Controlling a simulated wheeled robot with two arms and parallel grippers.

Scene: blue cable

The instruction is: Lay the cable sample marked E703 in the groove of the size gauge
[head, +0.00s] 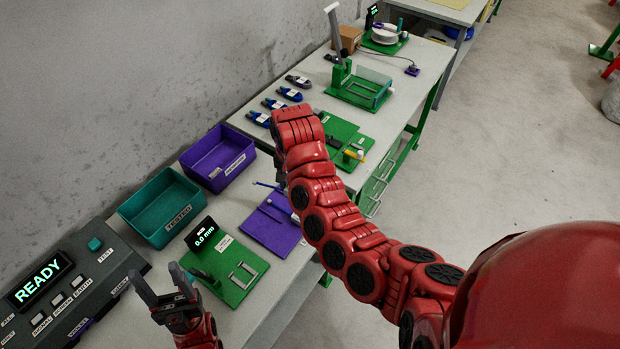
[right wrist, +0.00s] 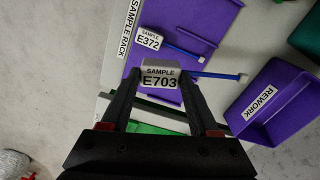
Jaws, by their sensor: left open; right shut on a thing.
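The sample tag marked E703 (right wrist: 160,86) is held between the two fingertips of my right gripper (right wrist: 161,80), which is shut on it. A blue cable (right wrist: 215,74) with a pale tip runs right from behind that tag. In the head view my right arm hides most of this gripper. The size gauge (head: 228,279) is a green board with a display reading 0.0 mm and pale metal brackets, at lower centre-left. My left gripper (head: 163,290) is open and empty, beside the gauge's left edge.
The purple sample rack (head: 264,232) lies right of the gauge; sample E372 (right wrist: 149,39) with its blue cable rests on it. A teal TESTED bin (head: 158,226) and purple REWORK bin (head: 215,172) stand behind. The READY tester (head: 60,285) is at left.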

